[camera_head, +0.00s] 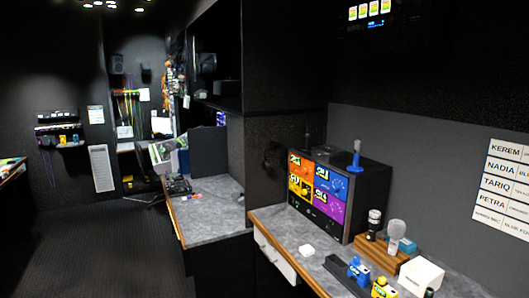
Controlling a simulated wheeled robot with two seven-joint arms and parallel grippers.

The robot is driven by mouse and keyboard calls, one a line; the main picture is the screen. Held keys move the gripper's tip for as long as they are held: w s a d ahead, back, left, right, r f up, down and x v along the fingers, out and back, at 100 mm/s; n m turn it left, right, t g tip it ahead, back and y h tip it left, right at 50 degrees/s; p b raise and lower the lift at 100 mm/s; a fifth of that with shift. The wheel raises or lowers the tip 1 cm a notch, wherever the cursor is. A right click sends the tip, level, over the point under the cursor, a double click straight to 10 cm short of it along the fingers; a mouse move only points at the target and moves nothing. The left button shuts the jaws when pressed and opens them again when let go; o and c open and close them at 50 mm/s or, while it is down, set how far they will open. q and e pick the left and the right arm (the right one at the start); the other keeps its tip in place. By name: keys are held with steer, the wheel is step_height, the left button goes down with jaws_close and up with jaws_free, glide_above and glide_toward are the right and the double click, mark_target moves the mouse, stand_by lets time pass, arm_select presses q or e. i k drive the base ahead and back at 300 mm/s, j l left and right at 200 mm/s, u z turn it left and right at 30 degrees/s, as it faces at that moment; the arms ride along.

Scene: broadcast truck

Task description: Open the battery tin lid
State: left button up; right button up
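I cannot make out a battery tin or its lid for certain in this view. The grey counter (277,215) at the right holds a small white item (306,250) near its front edge and a white box (421,275) farther right. A blue item (358,269) and a yellow item (383,288) stand between them, by a dark tray or strip. Neither of my grippers is in view.
A black unit with a four-colour screen (318,189) stands at the counter's back. A wooden block (384,253) holds microphones, one dark (374,222), one grey (396,231). Another grey counter (210,217) lies beyond. The dark floor (100,250) at left is clear.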

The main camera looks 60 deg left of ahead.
mark_target(329, 150)
steer(key=u, duration=1.55)
steer(key=z, duration=0.2)
